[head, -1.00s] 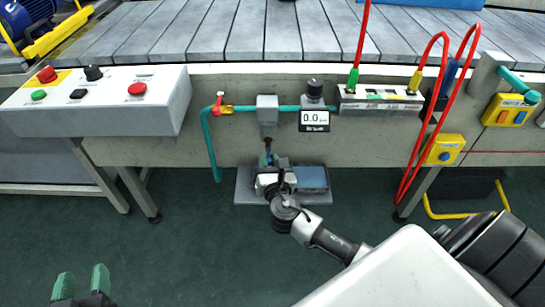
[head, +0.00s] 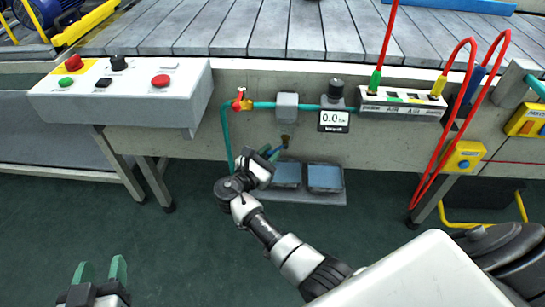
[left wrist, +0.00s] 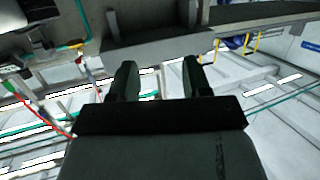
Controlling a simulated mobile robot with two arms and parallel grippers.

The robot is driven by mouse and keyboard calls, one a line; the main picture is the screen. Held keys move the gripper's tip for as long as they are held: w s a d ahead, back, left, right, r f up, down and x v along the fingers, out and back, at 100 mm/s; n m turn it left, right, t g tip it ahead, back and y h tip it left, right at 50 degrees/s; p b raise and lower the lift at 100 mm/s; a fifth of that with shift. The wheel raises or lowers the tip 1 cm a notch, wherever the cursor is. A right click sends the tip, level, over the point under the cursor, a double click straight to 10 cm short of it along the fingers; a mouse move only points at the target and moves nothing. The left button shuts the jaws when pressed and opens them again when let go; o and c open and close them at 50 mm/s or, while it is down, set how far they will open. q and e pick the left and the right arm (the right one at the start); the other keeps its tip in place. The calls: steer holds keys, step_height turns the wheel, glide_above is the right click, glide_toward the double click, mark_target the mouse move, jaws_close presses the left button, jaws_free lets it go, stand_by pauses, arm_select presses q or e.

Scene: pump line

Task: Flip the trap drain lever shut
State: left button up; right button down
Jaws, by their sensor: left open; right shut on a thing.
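The trap appears to be the grey block (head: 287,106) on the teal pipe under the conveyor edge, in the head view. I cannot make out its drain lever or how it is set. My right gripper (head: 280,150) is below the block, its green fingers pointing up and to the right. It is shut on a small brown part (head: 286,141), partly visible at the fingertips, with a gap below the block. My left gripper (head: 101,272) is open and empty at the lower left, far from the trap. Its open fingers also show in the left wrist view (left wrist: 162,78).
A grey tray (head: 300,197) with blue compartments lies below. A button box (head: 150,110) and red hoses (head: 440,148) flank the area. The floor at left is clear.

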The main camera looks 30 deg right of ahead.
arm_select(q)
steer(key=shift+w+d+r+t, duration=0.1)
steer(key=shift+r+t, duration=0.2)
steer(key=shift+r, duration=0.05)
arm_select(e)
steer(key=shift+w+m+g, duration=0.2)
steer(key=shift+m+g, duration=0.1)
steer(key=shift+g, duration=0.1)
steer(key=c, duration=1)
jaws_free()
